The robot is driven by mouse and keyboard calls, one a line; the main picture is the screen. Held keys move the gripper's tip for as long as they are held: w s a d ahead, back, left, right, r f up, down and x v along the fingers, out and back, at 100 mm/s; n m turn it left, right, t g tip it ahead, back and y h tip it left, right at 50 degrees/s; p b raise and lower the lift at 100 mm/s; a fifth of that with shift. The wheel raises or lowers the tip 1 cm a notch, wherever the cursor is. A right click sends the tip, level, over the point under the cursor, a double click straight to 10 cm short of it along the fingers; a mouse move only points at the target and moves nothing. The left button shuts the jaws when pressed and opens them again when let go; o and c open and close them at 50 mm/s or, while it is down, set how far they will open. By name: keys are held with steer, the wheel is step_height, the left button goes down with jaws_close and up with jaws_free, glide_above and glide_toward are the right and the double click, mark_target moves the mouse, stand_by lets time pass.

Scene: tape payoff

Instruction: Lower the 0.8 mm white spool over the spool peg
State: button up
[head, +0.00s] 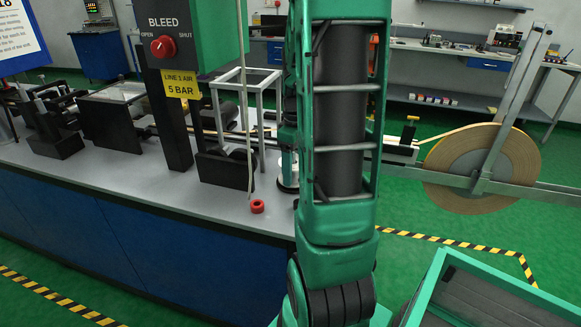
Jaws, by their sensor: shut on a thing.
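My own green arm stands upright through the middle of the view and hides what lies behind it. A white round piece with a dark band (287,186) shows partly at the arm's left edge, low over or on the grey bench top (222,205). No other spool or peg can be told apart.
A white frame (244,92) and a dark post (165,120) stand left of the arm. A thin cord hangs beside the frame. A large tan tape reel (465,165) is at the right.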

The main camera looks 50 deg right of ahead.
steer(key=shift+f, duration=0.1)
steer(key=o, duration=1.4)
steer(key=shift+r, duration=0.25)
step_height(320, 180, up, 10)
steer(key=shift+r, duration=0.15)
steer(key=s+a+f+m, duration=0.1)
steer(key=s+a+m, duration=0.2)
steer(key=a, duration=0.3)
steer(key=s+a+f+m, duration=0.2)
steer(key=s+a+m, duration=0.1)
steer(key=s+a, duration=0.2)
steer(key=s+a+f+m, duration=0.1)
steer(key=s+a+m, duration=0.2)
steer(key=s+a, duration=0.2)
steer(key=shift+s+a+f, duration=0.15)
steer(key=shift+a+f, duration=0.15)
steer(key=shift+a, duration=0.5)
